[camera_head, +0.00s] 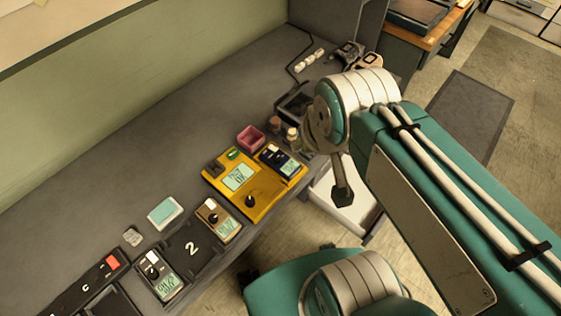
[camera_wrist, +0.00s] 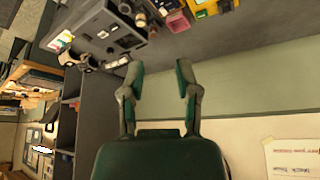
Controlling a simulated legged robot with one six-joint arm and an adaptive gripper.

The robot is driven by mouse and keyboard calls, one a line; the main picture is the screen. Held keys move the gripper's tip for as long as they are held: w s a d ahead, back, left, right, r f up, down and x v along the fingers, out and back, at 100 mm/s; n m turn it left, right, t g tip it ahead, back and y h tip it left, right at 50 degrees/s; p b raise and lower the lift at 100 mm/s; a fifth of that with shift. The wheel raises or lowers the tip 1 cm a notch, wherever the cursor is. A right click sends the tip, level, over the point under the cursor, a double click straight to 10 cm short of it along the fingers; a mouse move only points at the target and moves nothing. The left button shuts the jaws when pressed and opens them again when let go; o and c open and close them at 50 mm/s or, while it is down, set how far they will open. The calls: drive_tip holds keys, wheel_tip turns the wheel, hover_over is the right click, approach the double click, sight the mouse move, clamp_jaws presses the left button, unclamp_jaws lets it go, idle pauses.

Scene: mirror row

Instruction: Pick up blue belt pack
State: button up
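A dark blue belt pack (camera_head: 280,160) with a small pale screen sits at the right end of the yellow unit (camera_head: 262,205) on the grey bench in the head view. In the wrist view only an edge of the yellow unit (camera_wrist: 204,8) shows at the top, and I cannot make out the blue pack clearly. My gripper (camera_wrist: 161,78) is open and empty, its two fingers apart in front of the wall. In the head view part of my gripper hangs at the bench's right edge, right of the blue pack and apart from it.
A tan pack (camera_head: 215,218) and a dark pack (camera_head: 162,276) lie on a black tray (camera_head: 188,243) marked 2. Small jars stand right of the cup. The bench's back middle is clear.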

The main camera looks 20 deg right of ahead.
drive_tip(key=o, duration=0.4)
drive_tip(key=shift+w+f+g, duration=0.3)
drive_tip(key=shift+w, duration=0.35)
drive_tip(key=n+g, duration=0.5)
drive_tip(key=n, duration=0.1)
hover_over(281, 157)
wheel_tip(281, 157, down, 14)
drive_tip(key=shift+w+f, duration=0.2)
drive_tip(key=shift+f, duration=0.65)
drive_tip(key=f, duration=1)
drive_tip(key=shift+s+f, duration=0.15)
drive_tip(key=shift+s, duration=0.05)
